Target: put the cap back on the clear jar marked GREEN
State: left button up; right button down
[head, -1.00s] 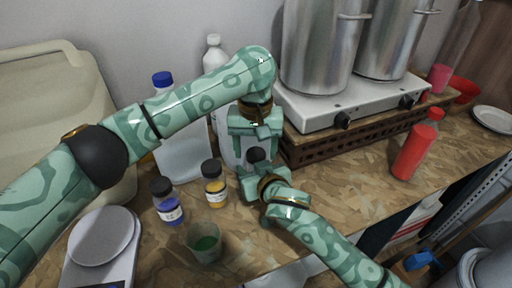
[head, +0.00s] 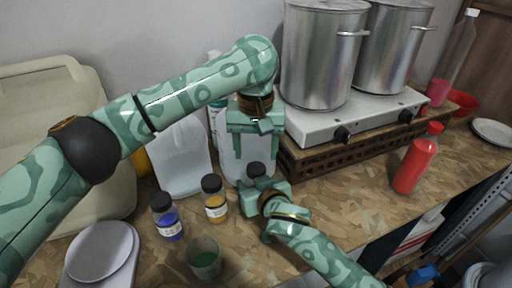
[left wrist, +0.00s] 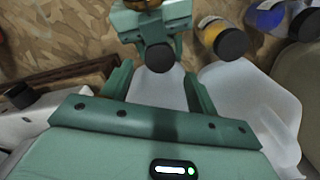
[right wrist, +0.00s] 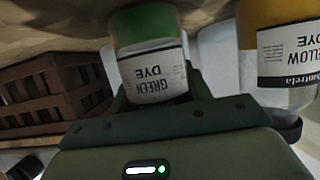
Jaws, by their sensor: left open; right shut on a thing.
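The clear jar marked GREEN (right wrist: 158,75) shows upside down in the right wrist view, with green dye in it. My right gripper (head: 264,187) is shut on it, low over the counter. A black cap (head: 257,170) sits at the jar's top in the head view and also shows in the left wrist view (left wrist: 160,58). It looks level on the jar, but the seam is too small to judge. My left gripper (head: 254,130) is open and empty above and behind the cap. In the left wrist view its fingers (left wrist: 160,82) stand apart, with the cap beyond their tips.
A yellow dye jar (head: 215,205) and a blue dye jar (head: 169,222), both black-capped, stand to the left. A cup of green liquid (head: 204,262) and a scale (head: 100,255) are in front. Translucent jugs (head: 180,165) and a hotplate with pots (head: 350,115) stand behind.

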aim_at(256, 167)
pick_arm(q)
notch_tip(256, 167, up, 4)
jog(key=n, duration=0.5)
jog(key=shift+f, duration=0.25)
jog(key=shift+f, duration=4.05)
jog(key=c, duration=1)
jog(key=m, duration=0.3)
jog(key=o, duration=1.1)
jog(key=shift+c, duration=0.2)
